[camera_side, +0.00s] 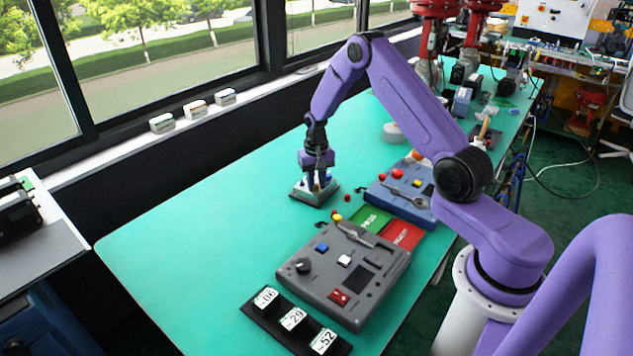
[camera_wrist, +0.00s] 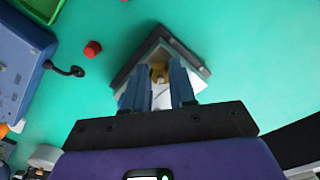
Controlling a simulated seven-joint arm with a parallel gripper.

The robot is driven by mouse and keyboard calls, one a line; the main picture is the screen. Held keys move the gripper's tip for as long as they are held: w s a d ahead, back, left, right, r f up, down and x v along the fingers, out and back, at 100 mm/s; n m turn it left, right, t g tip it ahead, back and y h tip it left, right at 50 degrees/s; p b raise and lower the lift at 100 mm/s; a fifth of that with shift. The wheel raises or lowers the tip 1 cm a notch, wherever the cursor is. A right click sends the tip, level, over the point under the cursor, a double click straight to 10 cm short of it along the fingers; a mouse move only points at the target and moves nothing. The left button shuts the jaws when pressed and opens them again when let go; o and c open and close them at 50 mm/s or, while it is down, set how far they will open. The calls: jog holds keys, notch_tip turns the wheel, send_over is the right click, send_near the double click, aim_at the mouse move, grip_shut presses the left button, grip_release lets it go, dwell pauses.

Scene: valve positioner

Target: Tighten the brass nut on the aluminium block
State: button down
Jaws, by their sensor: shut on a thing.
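The aluminium block (camera_side: 300,194) sits on the green table, below my gripper (camera_side: 319,184). It also shows in the wrist view as a grey, dark-edged block (camera_wrist: 137,69). The brass nut (camera_wrist: 158,70) is a small yellowish part on the block, between the tips of my gripper (camera_wrist: 158,82) in the wrist view. My gripper points down and is shut on the nut. The fingers hide part of the nut and of the block's top.
A grey control box (camera_side: 330,285) with a knob and buttons stands nearer the camera. A blue box (camera_side: 385,195) stands right of the block. Green (camera_side: 371,219) and red (camera_side: 402,234) trays lie between them. A small red piece (camera_wrist: 92,48) lies near the block. The table's left is clear.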

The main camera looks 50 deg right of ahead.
aim_at(315, 186)
jog(key=m, duration=0.5)
jog(key=shift+w+m, duration=0.1)
jog(key=shift+m, duration=0.2)
jog(key=m, duration=0.4)
jog(key=shift+w+a+m, duration=0.1)
jog(key=shift+m, duration=0.3)
jog(key=c, duration=0.9)
grip_release()
jog(key=shift+r, duration=0.1)
notch_tip(315, 186, up, 17)
jog(key=shift+r, duration=0.15)
